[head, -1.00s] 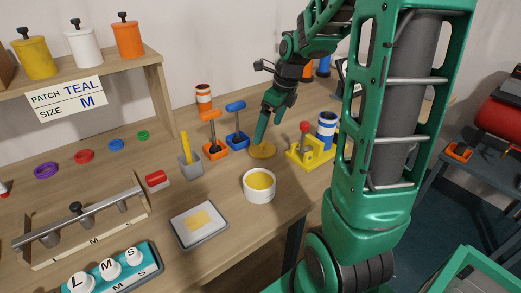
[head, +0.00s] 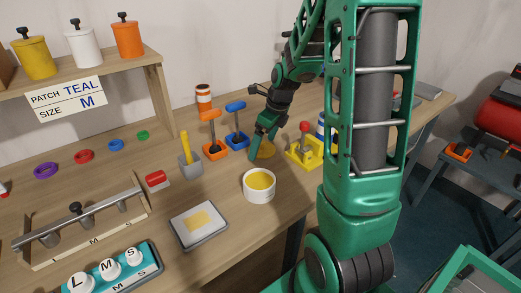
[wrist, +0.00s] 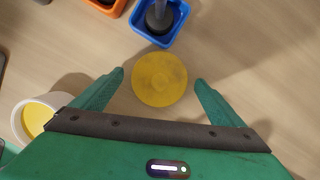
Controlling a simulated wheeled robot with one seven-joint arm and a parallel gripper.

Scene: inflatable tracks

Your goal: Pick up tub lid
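The tub lid is a flat yellow disc (head: 266,150) lying on the wooden bench; in the wrist view the lid (wrist: 160,79) lies just ahead of and between my fingertips. My gripper (head: 262,148) is open, low over the bench at the lid, with one finger on each side in the wrist view (wrist: 160,80). A gap shows between each fingertip and the lid. The head view partly hides the lid behind a finger. The white tub (head: 259,194) with yellow contents stands nearer the bench's front edge; it also shows at the left of the wrist view (wrist: 22,119).
A blue holder (head: 237,138) and an orange holder (head: 214,149) stand behind the lid. A yellow fixture (head: 306,157) with a red knob is to its right. A grey cup with a yellow stick (head: 190,166) and a tray (head: 201,226) are to the left.

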